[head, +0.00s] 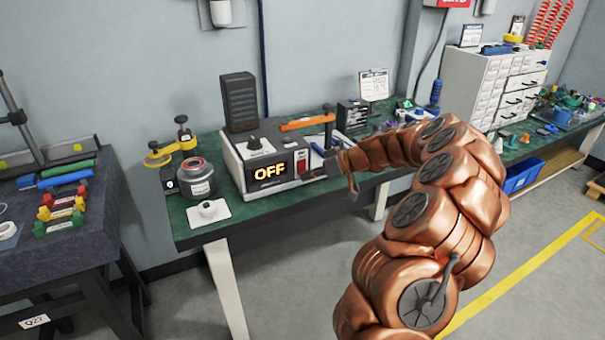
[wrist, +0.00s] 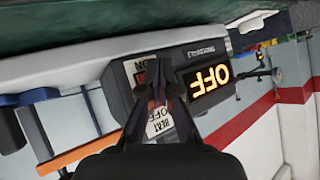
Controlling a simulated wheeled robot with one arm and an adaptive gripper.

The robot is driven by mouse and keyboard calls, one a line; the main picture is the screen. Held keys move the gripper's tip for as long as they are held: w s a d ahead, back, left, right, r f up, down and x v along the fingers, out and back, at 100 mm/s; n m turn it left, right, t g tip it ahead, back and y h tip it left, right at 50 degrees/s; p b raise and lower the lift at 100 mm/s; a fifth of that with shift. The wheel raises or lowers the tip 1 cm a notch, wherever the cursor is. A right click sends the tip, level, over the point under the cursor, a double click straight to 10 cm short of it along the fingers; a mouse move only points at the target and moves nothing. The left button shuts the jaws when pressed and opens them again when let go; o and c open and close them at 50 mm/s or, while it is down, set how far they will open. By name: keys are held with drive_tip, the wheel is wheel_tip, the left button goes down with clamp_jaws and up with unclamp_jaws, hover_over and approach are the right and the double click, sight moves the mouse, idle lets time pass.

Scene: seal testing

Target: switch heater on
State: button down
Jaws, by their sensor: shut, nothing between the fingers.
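The heater (head: 235,160) is a white and dark box on the green bench, with a lit orange display (head: 269,172) reading OFF. A red switch (head: 301,165) sits on its front, right of the display. In the wrist view, which is upside down, the display (wrist: 209,82) reads OFF and the switch plate (wrist: 160,124) bears HEAT, OFF and ON labels. My gripper (head: 324,166) is shut and empty, just right of the switch in the head view. Its fingertips (wrist: 173,90) cover most of the switch in the wrist view. I cannot tell whether they touch it.
A round metal pot (head: 198,178) and a yellow clamp tool (head: 170,150) stand to the left. A dark block (head: 239,102) rises behind. White drawers (head: 490,85) stand farther right.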

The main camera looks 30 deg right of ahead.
drive_tip(key=shift+w+f, duration=0.1)
drive_tip(key=shift+w, duration=0.1)
drive_tip(key=shift+s+b, duration=0.15)
drive_tip(key=shift+b, duration=0.25)
drive_tip(key=shift+s+b, duration=0.5)
drive_tip(key=shift+s, duration=0.1)
drive_tip(key=s+b, duration=0.2)
drive_tip(key=s, duration=0.1)
drive_tip(key=s+r+b, duration=0.1)
drive_tip(key=s, duration=0.1)
drive_tip(key=shift+a, duration=0.25)
idle(0.4)
idle(0.3)
